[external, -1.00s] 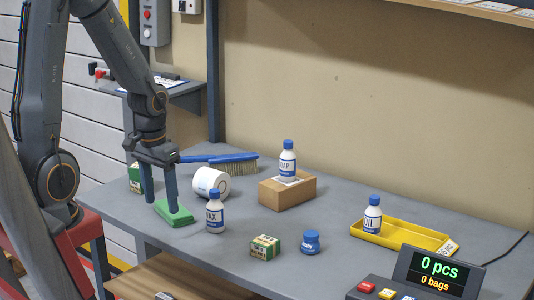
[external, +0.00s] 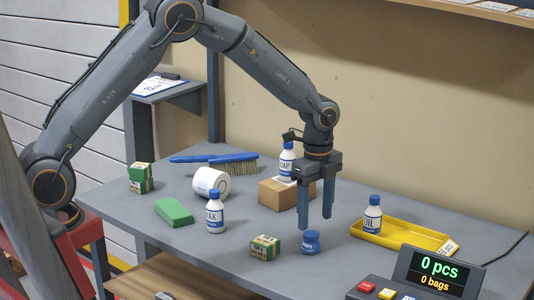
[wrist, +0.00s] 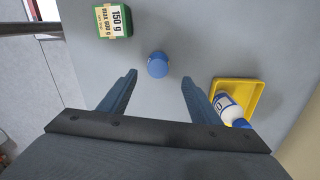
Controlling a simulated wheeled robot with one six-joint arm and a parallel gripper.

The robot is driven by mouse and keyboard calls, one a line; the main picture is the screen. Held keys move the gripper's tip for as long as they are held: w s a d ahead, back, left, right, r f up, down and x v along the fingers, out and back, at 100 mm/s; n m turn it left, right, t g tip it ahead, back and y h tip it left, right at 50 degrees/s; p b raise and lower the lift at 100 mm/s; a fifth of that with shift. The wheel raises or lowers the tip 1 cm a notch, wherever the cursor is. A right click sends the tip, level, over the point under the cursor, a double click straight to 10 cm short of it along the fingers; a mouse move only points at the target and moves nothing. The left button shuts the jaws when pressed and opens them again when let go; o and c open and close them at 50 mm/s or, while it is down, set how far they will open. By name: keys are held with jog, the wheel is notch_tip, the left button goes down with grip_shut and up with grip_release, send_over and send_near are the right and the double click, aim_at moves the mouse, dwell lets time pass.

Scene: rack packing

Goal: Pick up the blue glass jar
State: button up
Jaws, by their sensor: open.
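The small blue glass jar (external: 311,243) stands upright on the grey table, right of a green and cream box. In the wrist view the jar (wrist: 158,65) lies ahead of the fingertips, roughly centred between them. My gripper (external: 316,222) is open and empty, fingers pointing down. In the external view its fingertips are just above and behind the jar. The gripper (wrist: 158,80) also shows in the wrist view with a wide gap between its fingers. Nothing hides the jar.
The green and cream box (external: 265,247) is left of the jar. The WAX bottle (external: 215,213) stands further left. A yellow tray (external: 418,236) with the OIL bottle (external: 372,216) is right. A counter display (external: 437,272) stands front right.

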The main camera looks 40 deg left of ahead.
aim_at(313, 237)
jog(key=shift+s+a+f+p, duration=0.15)
jog(key=shift+f+p, duration=0.55)
jog(key=shift+f, duration=1.15)
jog(key=shift+s+a+f+p, duration=0.15)
jog(key=shift+f+p, duration=0.55)
jog(key=shift+f, duration=1.15)
jog(key=shift+w, duration=0.1)
jog(key=c, duration=1.2)
